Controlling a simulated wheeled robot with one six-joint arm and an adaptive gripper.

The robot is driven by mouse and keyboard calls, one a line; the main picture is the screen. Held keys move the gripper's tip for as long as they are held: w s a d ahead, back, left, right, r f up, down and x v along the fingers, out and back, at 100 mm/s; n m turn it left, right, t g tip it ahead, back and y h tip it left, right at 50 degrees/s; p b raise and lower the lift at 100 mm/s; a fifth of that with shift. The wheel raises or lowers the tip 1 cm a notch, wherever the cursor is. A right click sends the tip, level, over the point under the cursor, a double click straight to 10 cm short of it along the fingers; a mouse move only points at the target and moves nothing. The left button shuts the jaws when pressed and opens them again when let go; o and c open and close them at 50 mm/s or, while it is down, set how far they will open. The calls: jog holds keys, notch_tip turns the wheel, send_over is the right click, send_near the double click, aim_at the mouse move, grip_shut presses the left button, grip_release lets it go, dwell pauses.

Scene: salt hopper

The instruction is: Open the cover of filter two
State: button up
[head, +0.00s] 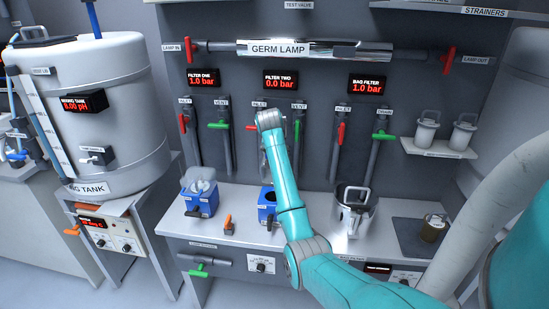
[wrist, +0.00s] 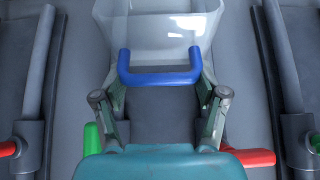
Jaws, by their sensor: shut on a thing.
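The blue housing of filter two (head: 267,205) stands on the bench, its top showing a dark opening. My arm partly covers it. A clear cover (wrist: 150,28) with a blue U-shaped handle (wrist: 160,78) fills the top middle of the wrist view. My gripper (wrist: 160,92) is shut on the handle, with one finger at each side of it. In the head view my wrist is raised in front of the panel under the filter two display (head: 280,83).
Red (wrist: 249,157) and green (wrist: 92,138) valve handles are close by in the wrist view. A metal bag filter vessel (head: 355,212) stands right of my arm.

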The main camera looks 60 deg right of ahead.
jog(key=shift+w+d, duration=0.25)
jog(key=shift+d, duration=0.35)
jog(key=shift+w+d, duration=0.25)
jog(key=shift+d, duration=0.35)
jog(key=shift+f, duration=0.1)
jog(key=o, duration=1.7)
jog(key=v, duration=1.2)
jog(key=shift+f, duration=0.1)
